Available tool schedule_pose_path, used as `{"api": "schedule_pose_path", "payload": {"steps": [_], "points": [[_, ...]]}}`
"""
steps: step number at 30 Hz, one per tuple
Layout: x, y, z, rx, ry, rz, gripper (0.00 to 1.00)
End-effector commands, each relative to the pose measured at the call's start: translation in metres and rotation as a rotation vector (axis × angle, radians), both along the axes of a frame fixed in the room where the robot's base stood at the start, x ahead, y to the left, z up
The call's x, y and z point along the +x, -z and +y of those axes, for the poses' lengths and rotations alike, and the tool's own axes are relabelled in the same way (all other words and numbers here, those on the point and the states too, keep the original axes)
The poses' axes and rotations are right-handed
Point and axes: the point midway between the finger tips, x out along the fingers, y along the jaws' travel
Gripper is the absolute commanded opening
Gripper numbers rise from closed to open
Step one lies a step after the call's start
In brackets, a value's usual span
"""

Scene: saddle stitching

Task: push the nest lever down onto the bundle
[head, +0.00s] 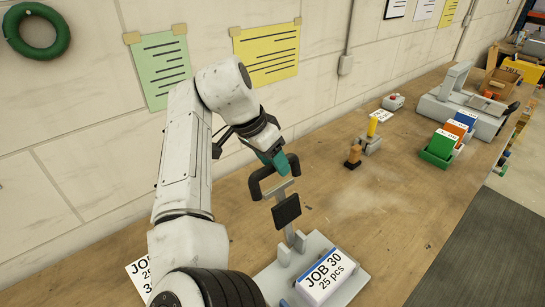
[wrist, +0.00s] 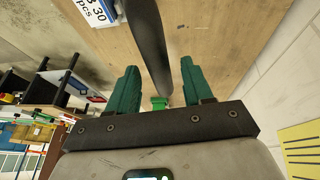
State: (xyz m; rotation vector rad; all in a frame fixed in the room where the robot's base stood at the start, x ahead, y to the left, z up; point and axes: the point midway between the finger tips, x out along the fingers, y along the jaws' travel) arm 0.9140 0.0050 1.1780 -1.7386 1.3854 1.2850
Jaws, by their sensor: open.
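The nest (head: 350,286) is a grey base near the front of the bench. The bundle (head: 327,278), a white block labelled "JOB 30 25 pcs", sits in it. The nest lever (head: 290,226) stands raised, apart from the bundle, with a dark square pad on it and a black handle (head: 258,188) at its top. My gripper (head: 283,166) is at the handle, its teal fingers pointing down. In the wrist view, my gripper (wrist: 162,80) is open, and a dark bar (wrist: 150,45) runs between and beyond the fingers. Whether they touch it cannot be told.
Green, orange and blue bins (head: 438,148) and a grey machine (head: 455,98) stand farther right. The wall is close behind my arm. The bench between is clear.

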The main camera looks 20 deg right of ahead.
Motion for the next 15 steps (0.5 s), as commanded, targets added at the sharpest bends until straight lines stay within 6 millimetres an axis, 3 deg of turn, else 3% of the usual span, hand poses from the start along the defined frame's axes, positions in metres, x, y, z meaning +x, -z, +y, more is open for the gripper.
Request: {"api": "schedule_pose_path", "payload": {"steps": [5, 15], "points": [[0.0001, 0.0001, 0.0001, 0.0, 0.0, 0.0, 0.51], [0.0002, -0.0002, 0.0002, 0.0, 0.0, 0.0, 0.19]]}}
